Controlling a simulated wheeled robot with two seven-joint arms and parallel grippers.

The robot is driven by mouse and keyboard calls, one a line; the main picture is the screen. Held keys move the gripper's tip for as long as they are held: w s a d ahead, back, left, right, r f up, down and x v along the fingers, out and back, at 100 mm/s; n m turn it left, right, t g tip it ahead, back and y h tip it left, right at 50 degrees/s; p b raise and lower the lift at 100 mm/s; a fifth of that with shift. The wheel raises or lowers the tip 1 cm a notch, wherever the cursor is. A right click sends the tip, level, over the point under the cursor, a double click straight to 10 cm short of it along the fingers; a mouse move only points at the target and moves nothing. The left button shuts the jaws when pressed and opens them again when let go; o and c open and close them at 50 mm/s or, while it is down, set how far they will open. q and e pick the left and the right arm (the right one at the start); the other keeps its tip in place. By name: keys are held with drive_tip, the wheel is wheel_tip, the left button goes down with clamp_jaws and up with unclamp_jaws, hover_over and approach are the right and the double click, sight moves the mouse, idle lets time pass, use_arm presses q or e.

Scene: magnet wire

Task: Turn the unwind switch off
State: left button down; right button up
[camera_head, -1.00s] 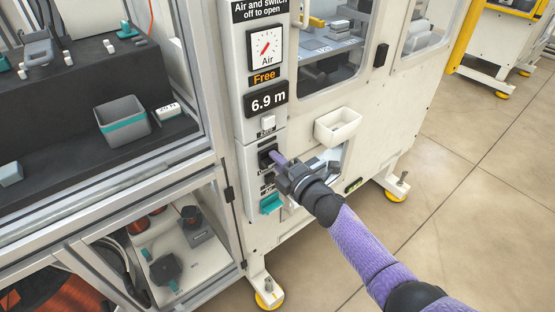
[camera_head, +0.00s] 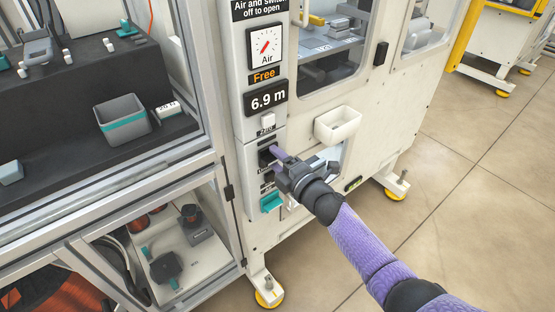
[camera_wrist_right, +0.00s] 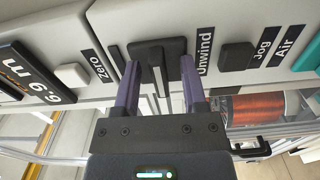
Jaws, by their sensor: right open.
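In the head view the switch (camera_head: 266,157) is partly hidden by my right gripper (camera_head: 274,160). In the wrist view my right gripper (camera_wrist_right: 159,63) is open, with one purple finger on either side of the lever. A gap shows between the lever and each finger. I cannot tell whether the fingertips touch the panel. My left gripper is not in view.
Beside the switch are a white Zero button (camera_wrist_right: 72,75), a black Jog switch (camera_wrist_right: 236,56) and a teal Air switch (camera_head: 271,203). The display (camera_head: 266,98) reads 6.9 m and "Free" is lit above it. A white bin (camera_head: 337,125) juts out at the right.

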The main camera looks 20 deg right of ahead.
drive_tip(key=shift+s+d, duration=0.1)
drive_tip(key=shift+s, duration=0.15)
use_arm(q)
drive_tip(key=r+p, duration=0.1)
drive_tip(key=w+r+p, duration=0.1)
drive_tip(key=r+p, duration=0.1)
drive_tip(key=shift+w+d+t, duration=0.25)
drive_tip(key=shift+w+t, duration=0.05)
use_arm(e)
drive_tip(key=v, duration=0.9)
drive_tip(key=shift+s, duration=0.15)
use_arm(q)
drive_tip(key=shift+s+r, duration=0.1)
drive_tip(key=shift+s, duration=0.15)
